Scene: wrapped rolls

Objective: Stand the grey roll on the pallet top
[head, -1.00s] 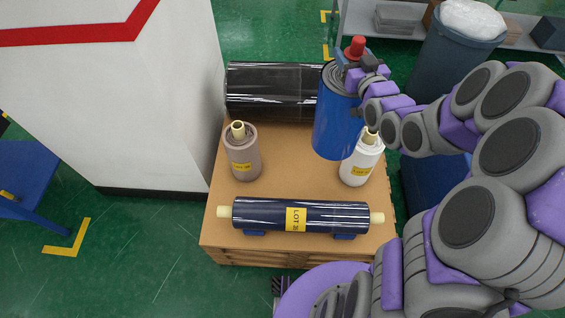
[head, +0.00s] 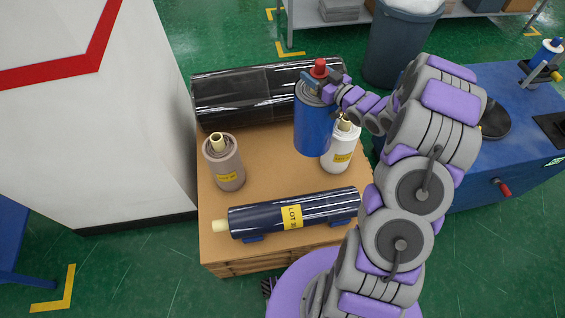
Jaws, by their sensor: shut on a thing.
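The pallet top (head: 270,172) is a tan board on a wooden pallet. A grey-brown roll (head: 226,166) with a cream core and yellow label stands upright at its left. My gripper (head: 319,84) is shut on the top of a blue cylinder (head: 313,124) with a red knob. The cylinder hangs upright over the right part of the pallet, its near end apparently clear of the board. It partly covers a white roll (head: 338,157) standing at the right. The jaw tips are hard to make out against the cylinder's top.
A black wrapped roll (head: 245,98) lies along the back. A dark blue roll (head: 325,212) labelled LOT lies on supports along the front. A white pillar (head: 130,150) stands close left. A blue bench (head: 520,130) and a grey bin (head: 395,45) are at the right and back.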

